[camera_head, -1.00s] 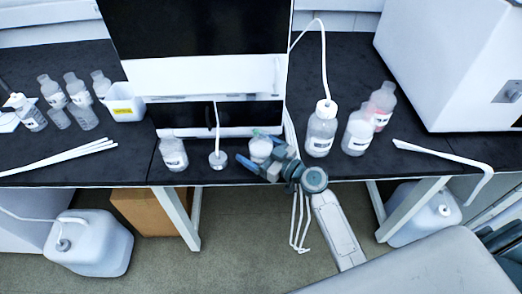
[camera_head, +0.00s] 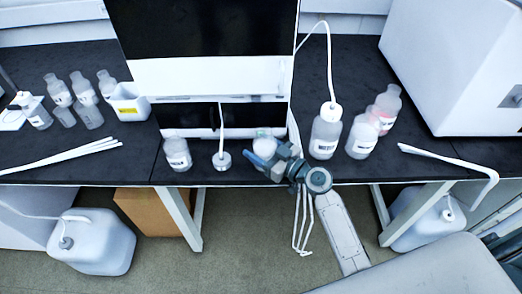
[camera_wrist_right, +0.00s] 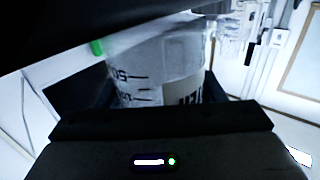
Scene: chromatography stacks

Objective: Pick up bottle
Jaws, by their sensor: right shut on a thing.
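A clear bottle with a white label (camera_wrist_right: 160,75) fills the middle of the right wrist view, upright between my fingers, with dark graduation marks on its side. In the head view the same bottle (camera_head: 265,140) stands at the front of the black bench, partly hidden by my right gripper (camera_head: 266,158). My right gripper is shut on this bottle. I cannot tell whether its base is off the bench. My left gripper is out of view.
A small bottle (camera_head: 177,154) and a capped, tubed vessel (camera_head: 222,160) stand to the left. A tubed bottle (camera_head: 325,134) and a labelled bottle (camera_head: 362,138) stand close on the right. The instrument (camera_head: 203,78) rises right behind. White strips (camera_head: 70,159) lie at the left.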

